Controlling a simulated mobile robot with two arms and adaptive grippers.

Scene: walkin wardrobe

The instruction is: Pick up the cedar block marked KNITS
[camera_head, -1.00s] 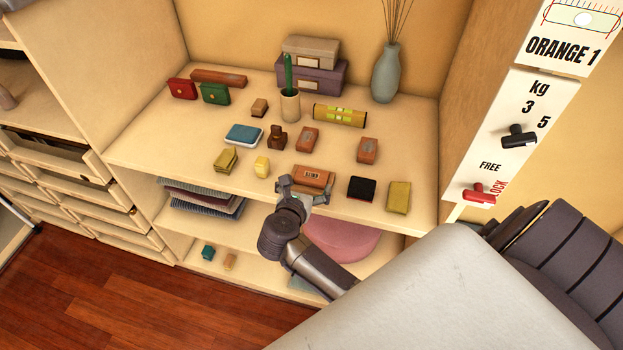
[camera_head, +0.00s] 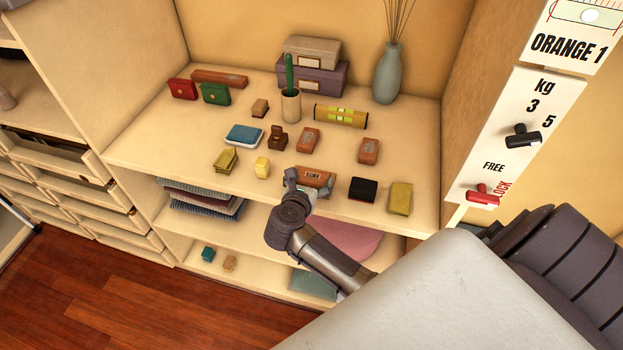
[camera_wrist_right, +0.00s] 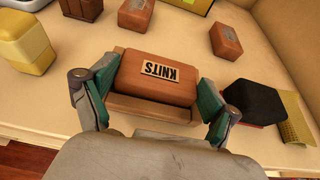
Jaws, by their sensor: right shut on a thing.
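The cedar block marked KNITS (camera_wrist_right: 155,78) is a reddish-brown block with a pale label. In the wrist view it sits between the two teal-padded fingers of my right gripper (camera_wrist_right: 155,100), which is shut on it. In the head view the block (camera_head: 316,176) is near the shelf's front edge, partly hidden by my right gripper (camera_head: 308,188). It looks tilted in the head view; I cannot tell whether it is clear of the shelf. My left gripper is not in view.
A grey-blue vase (camera_head: 387,75) stands at the back right. A lower shelf holds a pink item (camera_head: 345,238).

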